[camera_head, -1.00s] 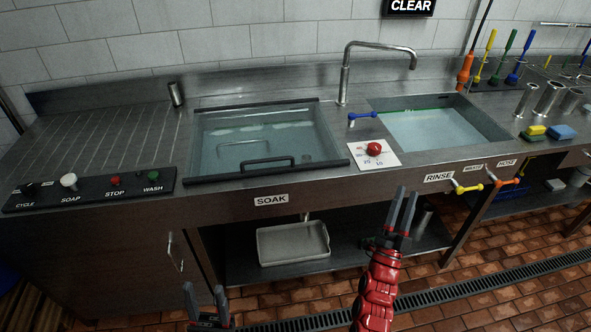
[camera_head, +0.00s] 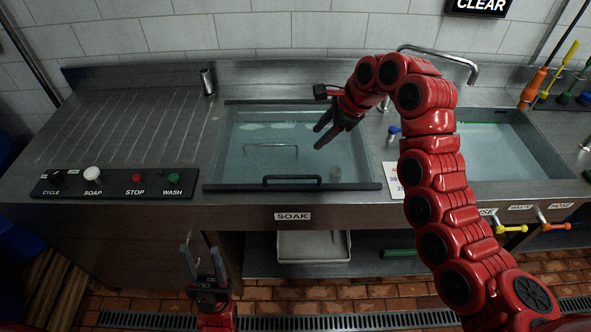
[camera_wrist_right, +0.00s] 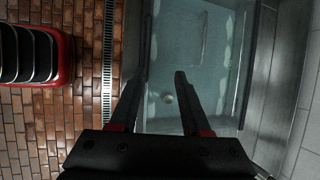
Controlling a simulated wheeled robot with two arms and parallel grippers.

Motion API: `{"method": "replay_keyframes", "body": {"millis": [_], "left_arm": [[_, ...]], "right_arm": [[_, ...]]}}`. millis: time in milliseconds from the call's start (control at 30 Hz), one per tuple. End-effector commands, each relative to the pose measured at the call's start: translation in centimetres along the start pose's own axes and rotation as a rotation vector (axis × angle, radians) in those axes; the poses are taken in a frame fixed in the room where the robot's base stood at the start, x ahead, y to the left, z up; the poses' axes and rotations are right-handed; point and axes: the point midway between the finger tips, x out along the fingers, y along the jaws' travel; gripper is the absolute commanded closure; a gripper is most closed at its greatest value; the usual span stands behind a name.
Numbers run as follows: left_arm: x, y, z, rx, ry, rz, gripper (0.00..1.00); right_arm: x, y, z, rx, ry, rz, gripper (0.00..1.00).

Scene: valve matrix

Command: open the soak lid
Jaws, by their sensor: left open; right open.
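The soak lid (camera_head: 240,170) is a clear pane with dark bars at front and back, lying flat and closed over the water-filled soak basin. Its black handle (camera_head: 291,180) runs along the front bar above the SOAK label (camera_head: 293,216). My right gripper (camera_head: 323,135) is open and empty above the right half of the lid, behind the handle. In the right wrist view my right gripper (camera_wrist_right: 160,78) shows its spread fingers over the pane, with nothing between them. My left gripper (camera_head: 203,257) is open and empty, low in front of the counter.
A panel with CYCLE, SOAP, STOP and WASH controls (camera_head: 110,184) lies to the left. The rinse basin (camera_head: 510,150), faucet (camera_head: 440,55) and blue lever (camera_head: 394,130) are on the right, partly behind my right arm. The ribbed drainboard (camera_head: 130,130) is mostly clear.

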Motion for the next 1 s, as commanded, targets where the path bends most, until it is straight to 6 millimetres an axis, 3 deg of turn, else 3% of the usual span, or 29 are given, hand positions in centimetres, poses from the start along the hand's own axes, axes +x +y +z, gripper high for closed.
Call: {"method": "replay_keyframes", "body": {"millis": [100, 267, 633, 1000], "left_arm": [[0.1, 0.0, 0.0, 0.000, 0.000, 0.000, 0.50], [0.0, 0.0, 0.0, 0.000, 0.000, 0.000, 0.50], [-0.6, 0.0, 0.1, 0.000, 0.000, 0.000, 0.50], [1.3, -0.1, -0.2, 0.000, 0.000, 0.000, 0.50]], "right_arm": [[-0.5, 1.6, -0.3, 0.018, 0.042, 0.061, 0.53], [0.9, 2.1, -0.2, 0.021, 0.043, 0.075, 0.53], [8.2, 2.6, -0.5, 0.020, 0.041, 0.072, 0.53], [14.8, 2.9, -0.9, 0.018, 0.048, 0.071, 0.53]]}}
